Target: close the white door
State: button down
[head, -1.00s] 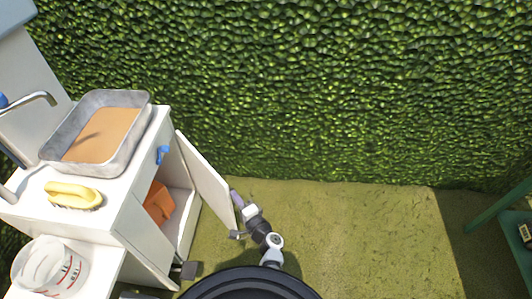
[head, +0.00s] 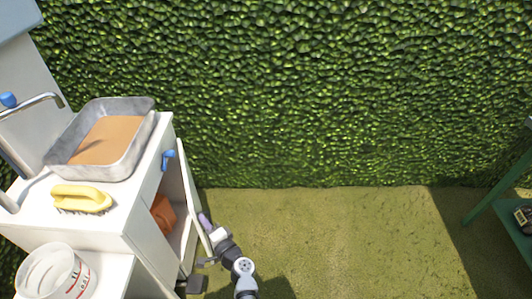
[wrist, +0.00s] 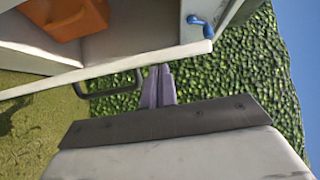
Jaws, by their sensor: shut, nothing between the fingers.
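The white door (head: 189,185) of the white cabinet stands partly open in the head view, seen nearly edge-on. In the wrist view the door (wrist: 40,86) is a pale band crossing the picture, with a dark bar handle (wrist: 112,90) on its outer side. My gripper (head: 203,217) is on the door's outer side, close to it. Its purple fingers (wrist: 159,84) are together and empty, beside the handle in the wrist view. Whether the fingertips touch the door is not clear.
An orange object (head: 163,213) sits inside the cabinet. A metal tray (head: 130,157), yellow brush (head: 80,196) and clear container (head: 50,272) are on top. Open ground lies right, before a hedge (head: 320,90).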

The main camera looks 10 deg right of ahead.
jog(key=a+b, duration=0.3)
jog(key=a, duration=0.7)
jog(key=shift+s+a, duration=0.2)
jog(key=shift+a, duration=0.15)
